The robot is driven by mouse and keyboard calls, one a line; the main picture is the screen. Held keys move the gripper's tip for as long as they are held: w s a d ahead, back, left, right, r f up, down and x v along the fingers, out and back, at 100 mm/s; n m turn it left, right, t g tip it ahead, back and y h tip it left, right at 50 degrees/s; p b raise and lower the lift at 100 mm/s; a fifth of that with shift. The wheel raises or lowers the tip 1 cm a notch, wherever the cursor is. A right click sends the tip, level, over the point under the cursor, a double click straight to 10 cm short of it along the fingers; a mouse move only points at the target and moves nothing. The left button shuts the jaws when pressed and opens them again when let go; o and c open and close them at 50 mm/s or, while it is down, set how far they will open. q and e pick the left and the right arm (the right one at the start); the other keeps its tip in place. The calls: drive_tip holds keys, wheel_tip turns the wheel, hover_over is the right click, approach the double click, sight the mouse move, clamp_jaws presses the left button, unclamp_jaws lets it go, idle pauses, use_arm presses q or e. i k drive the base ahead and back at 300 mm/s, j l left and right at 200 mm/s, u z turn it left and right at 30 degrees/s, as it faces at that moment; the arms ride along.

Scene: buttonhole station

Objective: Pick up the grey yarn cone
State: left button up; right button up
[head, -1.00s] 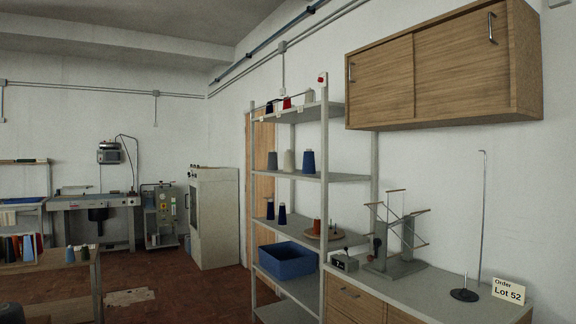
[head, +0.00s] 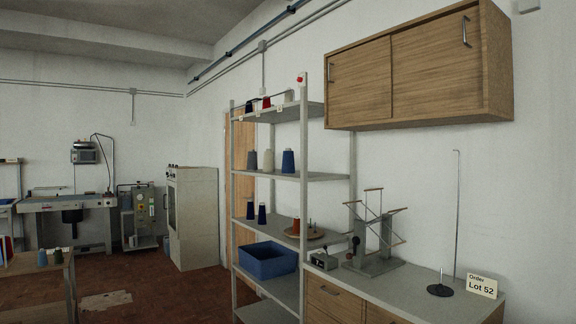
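Several cones stand on the grey metal shelf rack. A dark grey cone (head: 252,160) stands upright on the second shelf from the top, at the left of a pale cream cone (head: 268,160) and a blue cone (head: 288,161). Another small grey cone (head: 289,96) is on the top shelf, beside a red cone (head: 266,102) and a dark cone (head: 249,105). Two small greyish cones also stand on the low wooden table at left; their exact colour is hard to tell. Neither of my grippers shows in the head view.
The rack's lower shelves hold dark blue cones (head: 262,214), an orange-brown cone (head: 296,226) and a blue bin (head: 268,262). A wooden counter (head: 400,290) with a yarn winder (head: 374,240) adjoins the rack at right, below a wall cabinet (head: 420,70). Brown floor (head: 170,300) lies open left of the rack.

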sight(252, 161)
drive_tip(key=z, duration=1.7)
drive_tip(key=j+u, duration=0.1)
drive_tip(key=u, duration=1.75)
drive_tip(key=i+j+u, duration=0.4)
drive_tip(key=i, duration=0.4)
drive_tip(key=i+u, duration=0.45)
drive_tip(key=i, duration=2.4)
